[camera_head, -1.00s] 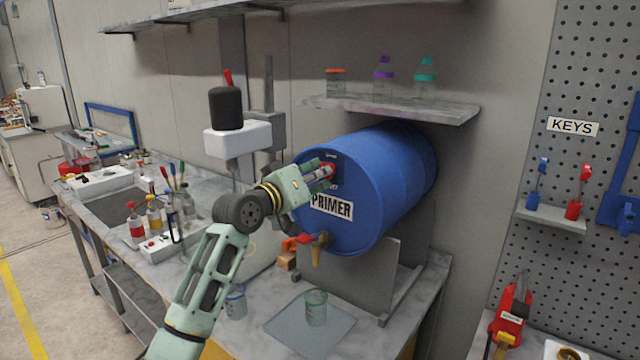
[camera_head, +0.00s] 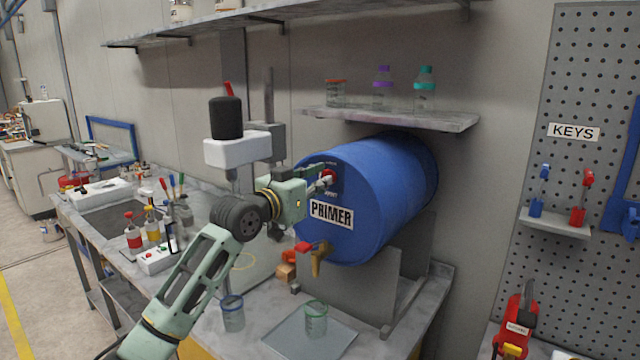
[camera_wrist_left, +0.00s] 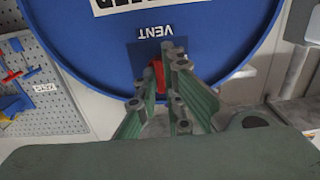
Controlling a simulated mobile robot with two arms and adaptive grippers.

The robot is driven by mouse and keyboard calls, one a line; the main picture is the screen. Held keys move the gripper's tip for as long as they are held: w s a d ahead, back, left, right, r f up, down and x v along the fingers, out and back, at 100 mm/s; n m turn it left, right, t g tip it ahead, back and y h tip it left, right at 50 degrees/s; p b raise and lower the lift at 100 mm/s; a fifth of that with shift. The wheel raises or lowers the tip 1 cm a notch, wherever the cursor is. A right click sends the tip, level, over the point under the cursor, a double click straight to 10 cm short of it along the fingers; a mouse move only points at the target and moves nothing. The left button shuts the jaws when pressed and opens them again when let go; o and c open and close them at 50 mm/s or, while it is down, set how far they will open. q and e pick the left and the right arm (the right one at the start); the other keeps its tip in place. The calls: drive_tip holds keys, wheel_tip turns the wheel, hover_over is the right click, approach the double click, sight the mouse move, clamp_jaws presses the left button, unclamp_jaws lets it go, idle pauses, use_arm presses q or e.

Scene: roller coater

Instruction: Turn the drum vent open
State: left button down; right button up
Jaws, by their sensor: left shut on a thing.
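The blue drum (camera_head: 385,185) labelled PRIMER lies on its side on a grey stand, its round end facing my arm. The red drum vent (camera_head: 328,178) is high on that end. In the left wrist view the vent (camera_wrist_left: 158,72) shows below the VENT label, partly hidden by the fingers. My left gripper (camera_head: 322,180) is at the drum's face, shut on the red vent; its fingers also show in the left wrist view (camera_wrist_left: 163,95). My right gripper is not in view.
A tap with a red handle (camera_head: 304,247) sticks out low on the drum's end. A glass beaker (camera_head: 316,320) stands on a grey plate below. A shelf (camera_head: 390,118) with bottles hangs above the drum. A KEYS pegboard (camera_head: 573,131) is at right.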

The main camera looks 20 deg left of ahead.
use_arm(q)
drive_tip(key=shift+f, duration=0.25)
drive_tip(key=c, duration=1.9)
unclamp_jaws()
drive_tip(key=shift+r, duration=0.2)
drive_tip(key=shift+o, duration=0.2)
drive_tip(key=v, duration=1.2)
